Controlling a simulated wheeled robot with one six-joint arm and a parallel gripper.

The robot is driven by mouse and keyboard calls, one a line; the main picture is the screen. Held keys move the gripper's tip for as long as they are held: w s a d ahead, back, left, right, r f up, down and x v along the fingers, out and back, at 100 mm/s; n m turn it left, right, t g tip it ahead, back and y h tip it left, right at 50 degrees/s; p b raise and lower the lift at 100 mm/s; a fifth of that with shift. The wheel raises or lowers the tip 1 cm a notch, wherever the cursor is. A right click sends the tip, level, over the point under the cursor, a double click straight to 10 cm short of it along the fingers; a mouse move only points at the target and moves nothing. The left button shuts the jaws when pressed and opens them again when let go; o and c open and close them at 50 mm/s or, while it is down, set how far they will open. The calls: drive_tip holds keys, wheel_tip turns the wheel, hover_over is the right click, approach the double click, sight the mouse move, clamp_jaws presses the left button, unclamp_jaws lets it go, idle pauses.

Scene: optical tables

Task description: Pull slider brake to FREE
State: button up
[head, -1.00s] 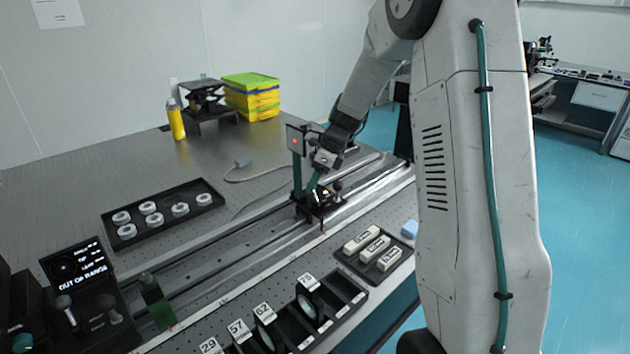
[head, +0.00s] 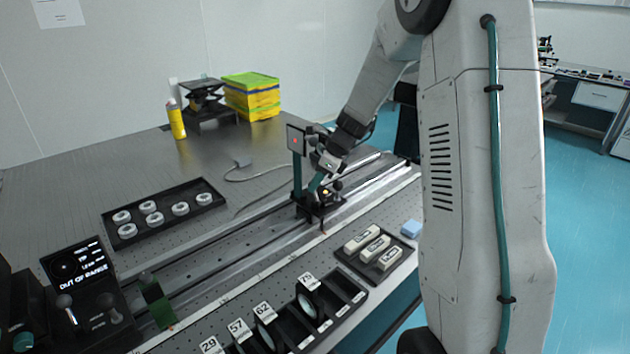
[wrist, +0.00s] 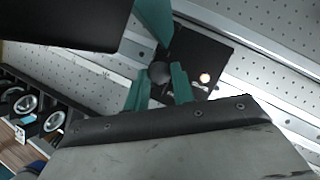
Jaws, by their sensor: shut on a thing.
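The slider carriage (head: 310,208) is a black block on the rail, with a teal post bearing a grey plate (head: 296,140) with a red dot. My gripper (head: 318,184) reaches down to the carriage from the right. In the wrist view, my gripper's teal fingers (wrist: 160,80) are on either side of the slider brake's dark round knob (wrist: 159,72), shut on it. A small lamp (wrist: 204,78) glows warm orange-white on the carriage beside the fingers. The label near it is too small to read, and the brake lever below the knob is hidden.
A display (head: 78,268) reading OUT OF RANGE stands at front left. A tray of rings (head: 165,212) lies behind the rails. A numbered lens rack (head: 333,313) and a tray of white blocks (head: 345,262) lie in front. A green plate (head: 157,303) stands at the rail's left end.

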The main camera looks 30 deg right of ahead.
sight(329, 212)
drive_tip(key=shift+s+d+r+t, duration=0.1)
drive_tip(key=shift+s+d+t, duration=0.15)
drive_tip(key=shift+s+t, duration=0.75)
drive_tip(key=t, duration=0.1)
drive_tip(key=s+t+y, duration=0.1)
drive_tip(key=shift+s+d+f+n+t, duration=0.15)
drive_tip(key=shift+s+f+n+t, duration=0.05)
drive_tip(key=shift+n+t, duration=0.1)
drive_tip(key=shift+s+d+f+n+t+y, duration=0.15)
drive_tip(key=shift+s+t+y, duration=0.15)
drive_tip(key=shift+t, duration=0.3)
drive_tip(key=shift+s+f+n+t+y, duration=0.2)
drive_tip(key=shift+s+t, duration=0.2)
drive_tip(key=shift+t, duration=0.2)
drive_tip(key=shift+s+f+n+t+y, duration=0.25)
drive_tip(key=shift+s+t, duration=0.1)
drive_tip(key=shift+t, duration=0.35)
drive_tip(key=shift+s+f+n+t+y, duration=0.15)
drive_tip(key=shift+s+t+y, duration=0.15)
drive_tip(key=shift+t, duration=0.4)
drive_tip(key=o, duration=1)
